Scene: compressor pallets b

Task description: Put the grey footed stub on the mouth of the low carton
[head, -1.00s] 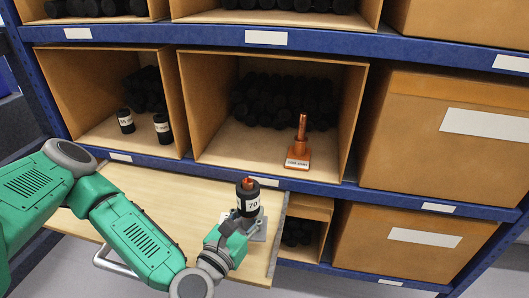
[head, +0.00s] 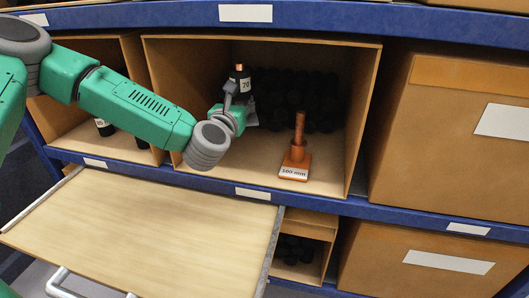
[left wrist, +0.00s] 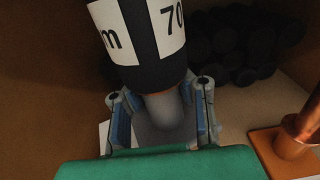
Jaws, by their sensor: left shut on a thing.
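My left gripper (head: 235,98) is shut on the grey footed stub (left wrist: 163,110), in the mouth of the wide open carton (head: 366,100) on the middle shelf. A black sleeve (head: 241,85) marked 70 sits on the stub, with a copper-coloured tip above it. Part of the grey foot plate (head: 253,121) shows beside the fingers. The stub looks roughly upright and above the carton floor (head: 240,172). An orange footed stub (head: 297,155), labelled 100 mm, stands to the right in the same carton. The pictures do not settle which carton is called low. My right gripper is not in view.
Many black sleeves (head: 310,98) are piled at the back of the wide carton. A bare pale board (head: 140,230) juts out below. A smaller open carton (head: 322,231) is under the shelf edge (head: 310,199). Closed cartons (head: 455,140) stand at the right.

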